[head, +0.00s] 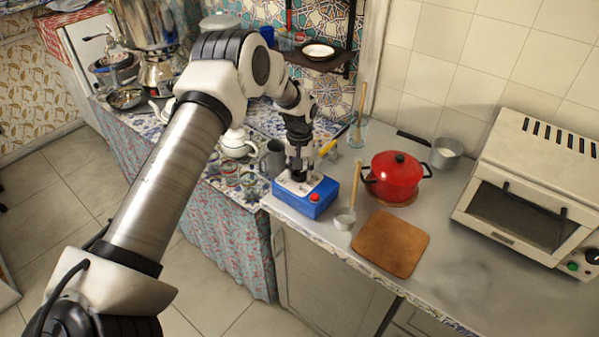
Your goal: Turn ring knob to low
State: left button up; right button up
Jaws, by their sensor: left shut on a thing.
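A blue box (311,206) with a pale top and a red button (314,197) stands near the front edge of the counter. My left gripper (297,178) points straight down onto the pale top of this box, at its back left part. It is shut on the ring knob there. The knob is hidden by the fingers, so I cannot see its setting or its marks. My right gripper is not in view.
Right of the box are a small ladle (346,217), a wooden board (391,243), a red lidded pot (395,177) and a white oven (535,190). A white teapot (236,143) and a grey mug (272,160) stand close on the left. The counter's front right is clear.

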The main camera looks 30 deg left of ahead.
aim_at(300, 172)
pick_arm(q)
jog(key=m+b, duration=0.1)
jog(key=m, duration=0.2)
jog(key=shift+f, duration=0.2)
jog(key=shift+s+m+b, duration=0.1)
jog(key=shift+m+b, duration=0.25)
jog(key=shift+m, duration=1.35)
jog(key=o, duration=1.1)
jog(key=shift+o, duration=0.3)
jog(key=shift+w+f, duration=0.15)
jog(key=shift+w, duration=0.1)
notch_tip(300, 172, up, 12)
